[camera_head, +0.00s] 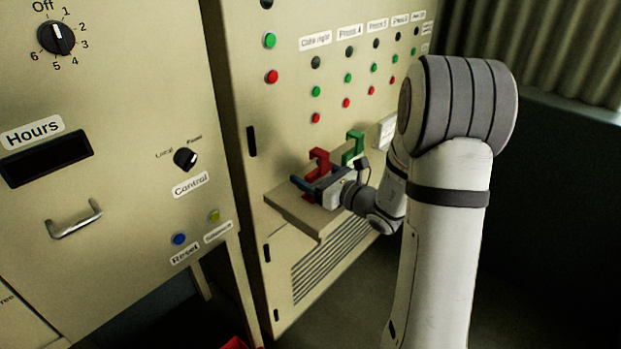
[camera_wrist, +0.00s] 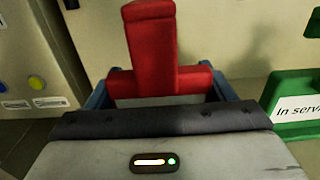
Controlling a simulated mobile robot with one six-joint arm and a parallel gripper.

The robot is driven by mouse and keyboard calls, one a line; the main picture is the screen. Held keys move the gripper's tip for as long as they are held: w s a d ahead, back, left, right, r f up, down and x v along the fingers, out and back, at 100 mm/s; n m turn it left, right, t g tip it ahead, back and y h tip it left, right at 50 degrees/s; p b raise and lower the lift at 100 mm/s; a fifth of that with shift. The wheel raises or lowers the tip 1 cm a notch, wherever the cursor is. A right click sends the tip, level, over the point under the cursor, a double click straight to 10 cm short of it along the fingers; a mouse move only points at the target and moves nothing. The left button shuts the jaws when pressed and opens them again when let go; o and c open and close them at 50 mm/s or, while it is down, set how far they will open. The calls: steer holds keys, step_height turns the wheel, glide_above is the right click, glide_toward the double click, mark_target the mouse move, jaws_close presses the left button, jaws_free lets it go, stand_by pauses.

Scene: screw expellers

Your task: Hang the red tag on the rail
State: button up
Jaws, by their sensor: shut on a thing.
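The red tag (camera_head: 319,162) is at the small shelf on the cabinet front, left of a green tag. My gripper (camera_head: 306,186) is shut on the red tag, with its blue fingers on either side. In the wrist view the red tag (camera_wrist: 152,50) stands upright between the blue fingers, its lower face hidden behind my gripper (camera_wrist: 160,95). I cannot tell whether the red tag touches the shelf. No rail can be made out clearly in either view.
The shelf (camera_head: 290,210) juts out from the cabinet below rows of green and red buttons. The green tag (camera_head: 353,148) stands close on the right; its "In service" label shows in the wrist view (camera_wrist: 300,107). A panel with a metal handle (camera_head: 75,220) is at left.

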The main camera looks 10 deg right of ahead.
steer(key=shift+f, duration=0.35)
steer(key=shift+f, duration=0.1)
steer(key=shift+f, duration=0.15)
steer(key=o, duration=1)
steer(key=shift+s, duration=0.1)
